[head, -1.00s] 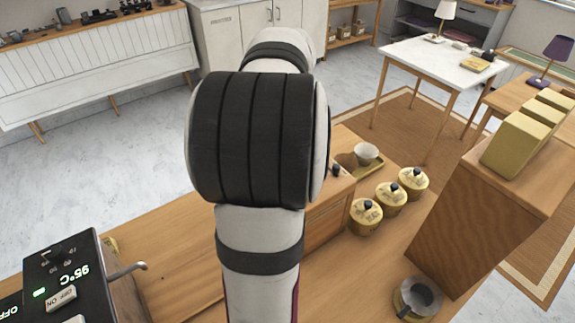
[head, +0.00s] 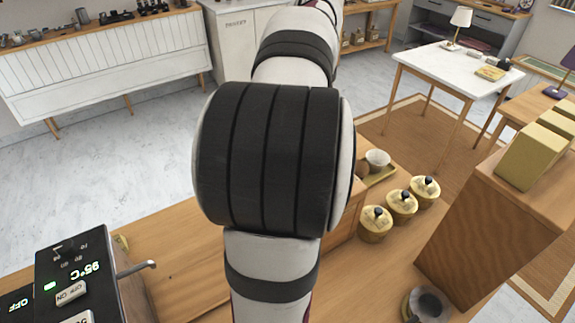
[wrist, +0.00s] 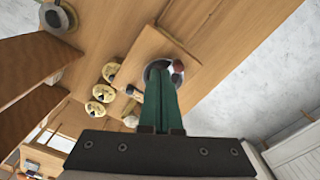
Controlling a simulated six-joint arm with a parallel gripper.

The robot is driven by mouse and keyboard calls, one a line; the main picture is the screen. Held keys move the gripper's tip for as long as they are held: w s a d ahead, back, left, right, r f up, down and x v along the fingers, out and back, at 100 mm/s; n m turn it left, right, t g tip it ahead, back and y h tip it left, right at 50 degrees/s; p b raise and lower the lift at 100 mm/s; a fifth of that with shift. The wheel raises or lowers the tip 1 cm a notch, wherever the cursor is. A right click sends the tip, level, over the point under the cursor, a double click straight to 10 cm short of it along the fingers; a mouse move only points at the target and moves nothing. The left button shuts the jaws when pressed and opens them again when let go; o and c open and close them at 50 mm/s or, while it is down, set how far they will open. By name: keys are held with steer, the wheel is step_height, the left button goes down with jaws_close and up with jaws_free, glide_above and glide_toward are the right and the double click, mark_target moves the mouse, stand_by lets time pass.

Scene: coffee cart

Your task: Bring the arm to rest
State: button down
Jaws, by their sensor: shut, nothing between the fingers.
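My gripper (wrist: 161,78) shows in the wrist view. Its two green fingers lie together, shut with nothing between them. It points over a wooden box (wrist: 160,45) that has a round metal part and a reddish-brown knob on top, beyond the fingertips. I cannot tell how far the fingertips are above it. In the head view my arm rises through the middle of the picture and reaches away toward the top. My gripper is not visible there, and the arm hides part of the counter and of the wooden box.
Several yellow lidded canisters (head: 401,206) stand on the counter right of my arm, with a white cup (head: 377,158) behind them. A tall wooden block (head: 485,225) and a dark metal pitcher (head: 428,304) are at right. A black machine (head: 75,275) with a lever stands front left.

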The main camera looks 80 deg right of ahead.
steer(key=shift+r, duration=0.4)
